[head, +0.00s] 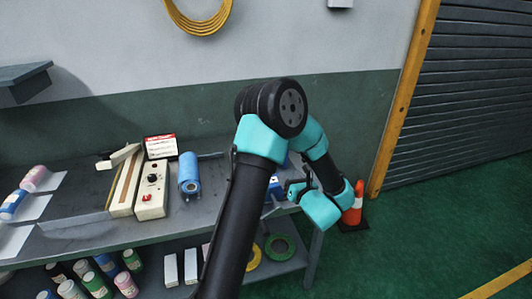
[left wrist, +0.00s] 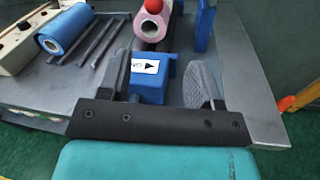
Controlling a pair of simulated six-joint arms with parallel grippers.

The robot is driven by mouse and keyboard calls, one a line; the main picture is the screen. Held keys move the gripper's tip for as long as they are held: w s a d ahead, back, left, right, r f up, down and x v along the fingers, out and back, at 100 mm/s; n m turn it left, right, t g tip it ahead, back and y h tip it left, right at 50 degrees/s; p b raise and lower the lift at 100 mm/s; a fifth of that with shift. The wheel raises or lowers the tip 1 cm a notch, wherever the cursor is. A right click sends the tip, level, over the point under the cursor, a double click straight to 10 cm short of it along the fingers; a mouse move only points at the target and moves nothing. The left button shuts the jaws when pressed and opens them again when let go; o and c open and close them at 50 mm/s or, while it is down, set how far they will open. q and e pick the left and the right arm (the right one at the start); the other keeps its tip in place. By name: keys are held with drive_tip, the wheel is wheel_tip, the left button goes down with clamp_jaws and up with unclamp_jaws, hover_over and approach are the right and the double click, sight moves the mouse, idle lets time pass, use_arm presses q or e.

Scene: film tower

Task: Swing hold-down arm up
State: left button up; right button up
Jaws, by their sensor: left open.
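My left gripper (head: 297,188) is at the right end of the bench in the head view, partly hidden by my own arm. In the left wrist view its two fingers (left wrist: 160,80) are wide apart, with nothing gripped. Between and beyond them is a blue block (left wrist: 148,88) with a white arrow label. Behind it lies a pink roll (left wrist: 151,28) with a red ball (left wrist: 153,6) at the top edge of the picture. A blue upright (left wrist: 204,28) stands to the right. I cannot clearly make out the hold-down arm. My right gripper is not in view.
Dark rods (left wrist: 103,45) lie on the bench. Bottles (head: 95,285) and tape rolls (head: 280,247) fill the lower shelf. An orange cone (head: 355,207) stands right.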

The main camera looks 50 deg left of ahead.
use_arm(q)
drive_tip(key=shift+s+a+r+n+g, duration=0.1)
drive_tip(key=shift+s+r+n+g, duration=0.1)
drive_tip(key=shift+r+n+g, duration=0.25)
drive_tip(key=shift+a+f, duration=0.1)
drive_tip(key=shift+t, duration=0.25)
drive_tip(key=x, duration=1.7)
drive_tip(key=shift+a, duration=0.15)
drive_tip(key=shift+c, duration=0.4)
clamp_jaws()
